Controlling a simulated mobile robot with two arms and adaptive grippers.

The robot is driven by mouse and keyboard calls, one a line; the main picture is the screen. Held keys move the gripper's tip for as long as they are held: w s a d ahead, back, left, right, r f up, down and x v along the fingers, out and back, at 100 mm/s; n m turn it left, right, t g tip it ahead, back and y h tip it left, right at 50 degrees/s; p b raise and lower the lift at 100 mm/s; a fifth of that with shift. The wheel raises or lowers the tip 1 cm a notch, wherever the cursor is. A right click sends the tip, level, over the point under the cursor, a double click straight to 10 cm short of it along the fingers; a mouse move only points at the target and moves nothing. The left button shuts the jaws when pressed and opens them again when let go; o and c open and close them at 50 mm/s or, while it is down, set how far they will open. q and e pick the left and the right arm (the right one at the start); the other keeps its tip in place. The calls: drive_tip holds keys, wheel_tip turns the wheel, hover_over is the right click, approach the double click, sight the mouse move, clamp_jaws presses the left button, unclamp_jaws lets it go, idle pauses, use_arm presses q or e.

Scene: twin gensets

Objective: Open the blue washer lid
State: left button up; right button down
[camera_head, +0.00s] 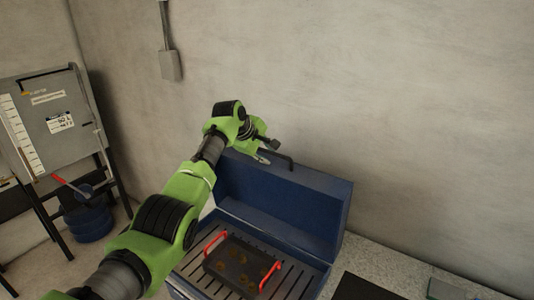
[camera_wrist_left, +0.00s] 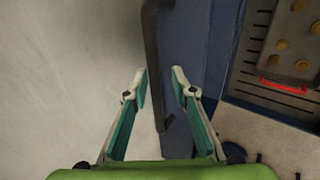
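The blue washer (camera_head: 265,215) stands against the wall with its lid (camera_head: 285,200) raised and standing upright; its slotted inside shows. A dark bar handle (camera_head: 284,157) sits along the lid's top edge. My left gripper (camera_head: 265,152) is at the left end of this handle. In the left wrist view the fingers of my left gripper (camera_wrist_left: 159,75) are apart, with the dark handle (camera_wrist_left: 152,50) running between them; I see a gap on either side of it. The blue lid (camera_wrist_left: 187,60) is just right of it there. My right gripper is not in view.
A dark tray (camera_head: 238,268) with red handles and several brownish parts lies inside the washer. A grey panel stand (camera_head: 55,120) and a blue bucket (camera_head: 88,222) are at the left. The wall is close behind the lid. A light counter (camera_head: 375,262) continues to the right.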

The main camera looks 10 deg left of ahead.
use_arm(q)
drive_tip(key=shift+r, duration=0.1)
drive_tip(key=shift+s+a+r, duration=0.15)
drive_tip(key=shift+s+r, duration=0.1)
drive_tip(key=shift+r, duration=0.25)
drive_tip(key=v, duration=1)
drive_tip(key=shift+s+r, duration=0.2)
drive_tip(key=shift+s, duration=0.15)
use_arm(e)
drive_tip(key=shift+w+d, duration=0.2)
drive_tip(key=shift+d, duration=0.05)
use_arm(q)
drive_tip(key=shift+a+f, duration=0.1)
